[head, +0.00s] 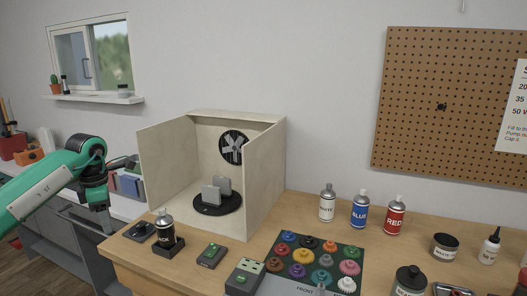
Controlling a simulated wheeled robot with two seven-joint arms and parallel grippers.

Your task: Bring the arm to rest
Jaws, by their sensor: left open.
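My left gripper (107,217) hangs at the end of the green left arm at the left of the head view. It points down beside the left end of the bench and is open, with nothing seen between its fingers. It is apart from the dark spray can (164,225), which stands upright in a black holder to its right. My right gripper does not show.
A wooden booth (265,180) with a fan and a black turntable (232,205) stands on the bench (290,211). White (327,205), blue (360,210) and red (395,216) cans stand right of it. A mat (274,272) holds several coloured pieces.

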